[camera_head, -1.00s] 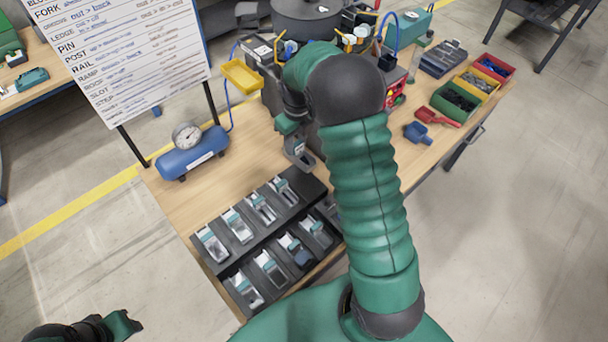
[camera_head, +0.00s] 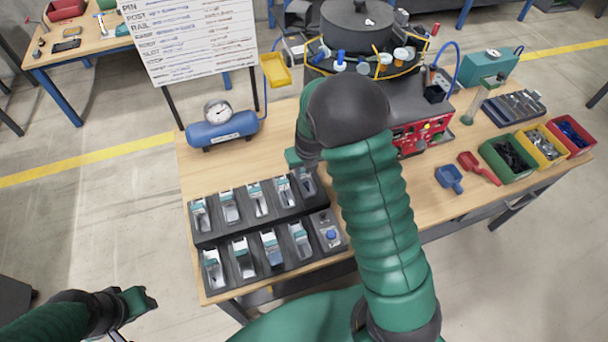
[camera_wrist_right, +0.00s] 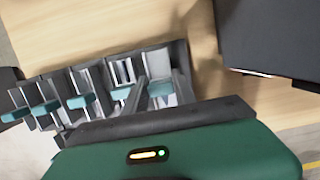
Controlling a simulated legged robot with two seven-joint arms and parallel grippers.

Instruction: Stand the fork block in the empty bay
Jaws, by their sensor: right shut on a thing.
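The black rack (camera_head: 196,240) on the table has two rows of bays, most holding pale grey blocks with teal parts. My right gripper (camera_head: 303,172) is over the right end of the back row, partly hidden by my arm. In the right wrist view its fingers (camera_wrist_right: 162,90) straddle a grey and teal piece at the end of the row. It is shut on this piece, seemingly the fork block (camera_head: 307,187), at the right-end bay. I cannot tell whether the block rests on the bay floor. My left gripper (camera_head: 140,300) is low at left, away from the table; its jaw state is unclear.
A panel with a blue button (camera_head: 331,236) ends the front row. A blue tank with a gauge (camera_head: 222,128) and a sign board (camera_head: 190,40) stand behind left. The bowl feeder (camera_head: 357,30) is behind my arm.

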